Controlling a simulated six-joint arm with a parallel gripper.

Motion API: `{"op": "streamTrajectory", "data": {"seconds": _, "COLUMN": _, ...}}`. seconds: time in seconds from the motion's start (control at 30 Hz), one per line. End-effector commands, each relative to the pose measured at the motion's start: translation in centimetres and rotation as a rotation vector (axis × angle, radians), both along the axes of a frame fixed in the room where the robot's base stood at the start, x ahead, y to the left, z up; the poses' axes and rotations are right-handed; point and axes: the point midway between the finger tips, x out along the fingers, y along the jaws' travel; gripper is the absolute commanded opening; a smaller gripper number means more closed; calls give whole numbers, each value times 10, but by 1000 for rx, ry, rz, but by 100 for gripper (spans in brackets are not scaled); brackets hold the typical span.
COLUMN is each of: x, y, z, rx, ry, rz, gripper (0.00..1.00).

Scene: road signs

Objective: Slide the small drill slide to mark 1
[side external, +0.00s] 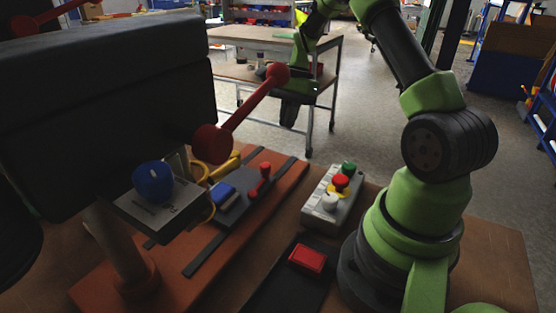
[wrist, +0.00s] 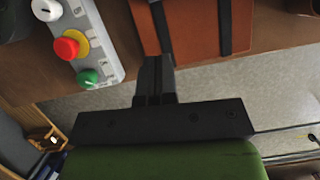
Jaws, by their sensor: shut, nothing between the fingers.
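In the side view a dark plate (side external: 243,202) lies on the orange-brown drill base, between two dark strips. My gripper (side external: 289,115) hangs in the air behind the base, apart from the slide. In the wrist view my gripper (wrist: 155,62) is shut and empty, with the fingers together. The slide does not show in the wrist view, only part of the base (wrist: 196,22) with its dark strips.
The large dark drill body (side external: 105,95), with a red lever (side external: 250,105) and a blue knob (side external: 153,182), overhangs the left. A grey button box (side external: 331,198) stands right of the base. A red block (side external: 307,258) lies on a black surface in front.

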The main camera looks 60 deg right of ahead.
Motion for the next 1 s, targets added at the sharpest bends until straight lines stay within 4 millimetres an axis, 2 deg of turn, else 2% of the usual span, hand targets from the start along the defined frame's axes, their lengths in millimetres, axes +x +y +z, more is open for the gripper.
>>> {"op": "streamTrajectory", "data": {"seconds": 0.03, "x": 2, "y": -12, "z": -4, "rx": 5, "ry": 0, "rz": 25, "gripper": 0}}
{"op": "streamTrajectory", "data": {"seconds": 0.13, "x": 2, "y": -25, "z": -7, "rx": 14, "ry": 0, "rz": 68, "gripper": 0}}
{"op": "streamTrajectory", "data": {"seconds": 0.33, "x": 2, "y": -29, "z": -15, "rx": 21, "ry": 1, "rz": 96, "gripper": 0}}
{"op": "streamTrajectory", "data": {"seconds": 0.47, "x": 2, "y": -21, "z": -33, "rx": 23, "ry": 4, "rz": 95, "gripper": 0}}
{"op": "streamTrajectory", "data": {"seconds": 0.83, "x": 2, "y": 8, "z": -105, "rx": 22, "ry": 4, "rz": 94, "gripper": 0}}
{"op": "streamTrajectory", "data": {"seconds": 1.0, "x": 2, "y": 34, "z": -101, "rx": 20, "ry": 0, "rz": 96, "gripper": 0}}
